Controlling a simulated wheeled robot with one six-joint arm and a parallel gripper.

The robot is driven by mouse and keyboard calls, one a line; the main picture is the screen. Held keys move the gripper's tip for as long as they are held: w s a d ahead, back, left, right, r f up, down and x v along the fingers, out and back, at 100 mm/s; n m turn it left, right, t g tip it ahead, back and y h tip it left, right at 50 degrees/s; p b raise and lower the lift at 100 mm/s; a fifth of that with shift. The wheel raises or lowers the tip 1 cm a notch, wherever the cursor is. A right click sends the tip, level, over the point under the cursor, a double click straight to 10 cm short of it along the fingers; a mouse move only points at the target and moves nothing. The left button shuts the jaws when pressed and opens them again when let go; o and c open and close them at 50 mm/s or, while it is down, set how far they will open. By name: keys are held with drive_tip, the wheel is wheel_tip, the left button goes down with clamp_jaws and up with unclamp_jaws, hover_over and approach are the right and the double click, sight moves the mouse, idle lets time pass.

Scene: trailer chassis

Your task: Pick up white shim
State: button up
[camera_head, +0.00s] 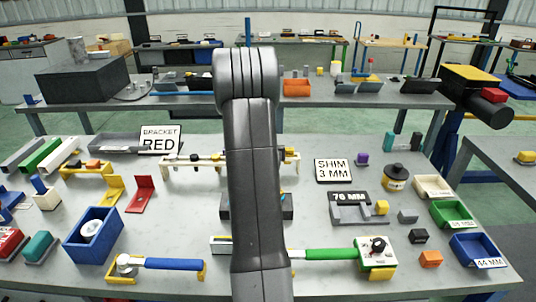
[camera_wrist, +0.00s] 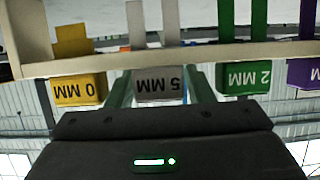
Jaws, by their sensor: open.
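In the wrist view, which is upside down, a pale rack rail (camera_wrist: 210,55) runs across the picture. Two upright white strips, a left one (camera_wrist: 136,22) and a right one (camera_wrist: 171,20), stand at the rail by a grey tag (camera_wrist: 160,83) that seems to read 5 MM. Either could be the white shim. My gripper (camera_wrist: 161,88) is open, with narrow fingers apart on either side of the grey tag. Nothing is seen held. In the head view the pale rack (camera_head: 200,164) lies mid-table, partly hidden by my arm, which also hides my gripper.
Beside the white strips are a yellow piece (camera_wrist: 72,42), a green strip (camera_wrist: 228,20) and a purple tag (camera_wrist: 304,74). A SHIM 3 MM sign (camera_head: 333,170) stands right of the rack and a RED bracket sign (camera_head: 160,139) left. Blue and green-handled tools lie in front.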

drive_tip(key=c, duration=0.8)
drive_tip(key=shift+o, duration=0.2)
drive_tip(key=shift+r, duration=0.1)
